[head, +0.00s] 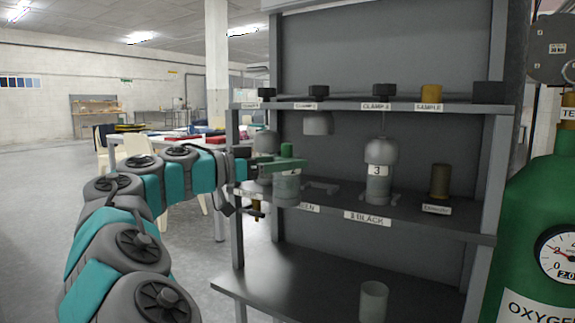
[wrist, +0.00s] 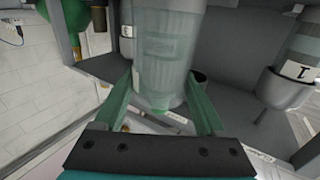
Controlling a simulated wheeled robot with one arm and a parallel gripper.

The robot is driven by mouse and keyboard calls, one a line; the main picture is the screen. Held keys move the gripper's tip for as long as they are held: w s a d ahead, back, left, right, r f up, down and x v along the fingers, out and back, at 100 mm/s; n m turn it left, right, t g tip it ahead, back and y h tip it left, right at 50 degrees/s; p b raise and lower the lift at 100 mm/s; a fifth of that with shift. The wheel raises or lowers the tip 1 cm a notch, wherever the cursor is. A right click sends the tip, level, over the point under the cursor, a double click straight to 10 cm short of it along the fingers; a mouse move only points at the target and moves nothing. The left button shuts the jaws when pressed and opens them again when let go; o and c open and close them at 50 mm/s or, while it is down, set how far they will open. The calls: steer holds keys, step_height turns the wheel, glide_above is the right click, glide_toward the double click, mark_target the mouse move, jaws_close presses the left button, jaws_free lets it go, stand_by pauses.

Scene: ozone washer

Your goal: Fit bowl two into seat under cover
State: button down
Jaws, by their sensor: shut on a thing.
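Bowl two (head: 286,188), a clear greenish cup with a 2 on it, is between the fingers of my gripper (head: 288,164) in the head view. In the wrist view my gripper (wrist: 161,80) is shut on the bowl (wrist: 166,45), one green finger on each side. The bowl appears upright, in front of the left part of the shelf.
Bowl three (head: 378,188) stands under its cover at right. Bowl one (wrist: 296,70) shows at right in the wrist view. A dark cylinder (head: 440,181) stands on the middle shelf (head: 408,212). A beaker (head: 373,301) stands below. A green oxygen cylinder (head: 540,215) is at right.

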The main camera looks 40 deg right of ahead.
steer(key=shift+w+d+f+p, duration=0.15)
steer(key=shift+w+d, duration=0.8)
steer(key=shift+d, duration=1.3)
steer(key=shift+w+d+f+p, duration=0.2)
steer(key=shift+w+d, duration=0.7)
steer(key=shift+d, duration=1.4)
steer(key=shift+w+d+p, duration=0.25)
steer(key=shift+w+d, duration=0.7)
steer(key=shift+d, duration=1.3)
steer(key=shift+d+f+b, duration=0.15)
steer(key=shift+f+b, duration=0.05)
steer(key=shift+b, duration=0.15)
jaws_free()
steer(key=a, duration=0.5)
steer(key=w+a, duration=0.1)
steer(key=a, duration=0.1)
steer(key=shift+w+a, duration=0.1)
steer(key=shift+a, duration=0.3)
